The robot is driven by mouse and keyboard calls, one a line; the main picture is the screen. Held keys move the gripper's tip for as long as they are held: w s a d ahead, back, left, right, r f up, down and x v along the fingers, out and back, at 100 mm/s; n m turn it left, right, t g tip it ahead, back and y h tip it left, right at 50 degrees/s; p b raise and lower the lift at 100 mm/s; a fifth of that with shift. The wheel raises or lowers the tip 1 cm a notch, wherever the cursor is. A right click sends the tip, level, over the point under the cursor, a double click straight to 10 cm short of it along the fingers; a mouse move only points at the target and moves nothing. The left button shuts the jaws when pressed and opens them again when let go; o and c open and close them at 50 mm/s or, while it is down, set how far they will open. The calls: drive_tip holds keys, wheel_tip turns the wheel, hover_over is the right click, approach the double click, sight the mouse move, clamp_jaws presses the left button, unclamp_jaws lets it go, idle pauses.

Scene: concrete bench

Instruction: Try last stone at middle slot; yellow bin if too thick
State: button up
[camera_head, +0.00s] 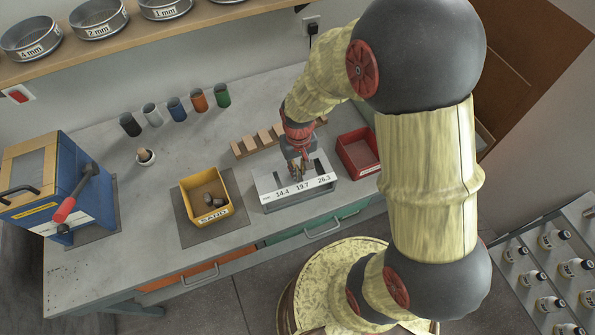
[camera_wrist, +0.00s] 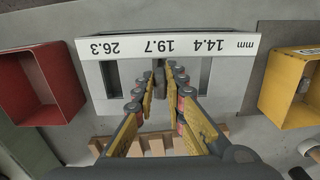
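A grey slot gauge (camera_head: 268,185) marked 14.4, 19.7 and 26.3 mm stands on the bench. Its white label (camera_wrist: 165,46) appears upside down in the wrist view. My gripper (camera_head: 297,172) points down at the middle slot, 19.7. In the wrist view my gripper (camera_wrist: 160,78) has its fingers closed on a small grey stone (camera_wrist: 159,82), at the slot; its depth in the slot is unclear.
A red bin (camera_head: 350,155) stands right of the gauge and looks empty. A wooden notched rack (camera_head: 250,146) lies behind the gauge.

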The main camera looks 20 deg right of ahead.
drive_tip(key=o, duration=0.5)
drive_tip(key=shift+r, duration=0.1)
wheel_tip(320, 180, up, 12)
drive_tip(key=shift+f, duration=0.1)
idle(0.4)
idle(0.6)
drive_tip(key=s+r+t, duration=0.2)
drive_tip(key=s+r, duration=0.2)
drive_tip(key=r, duration=0.1)
drive_tip(key=s+r+t, duration=0.1)
drive_tip(key=s+r, duration=0.3)
drive_tip(key=r, duration=0.1)
drive_tip(key=s+r+t+b, duration=0.1)
drive_tip(key=s+r+t, duration=0.1)
drive_tip(key=s+r, duration=0.3)
drive_tip(key=shift+r+t, duration=0.3)
drive_tip(key=shift+r, duration=0.3)
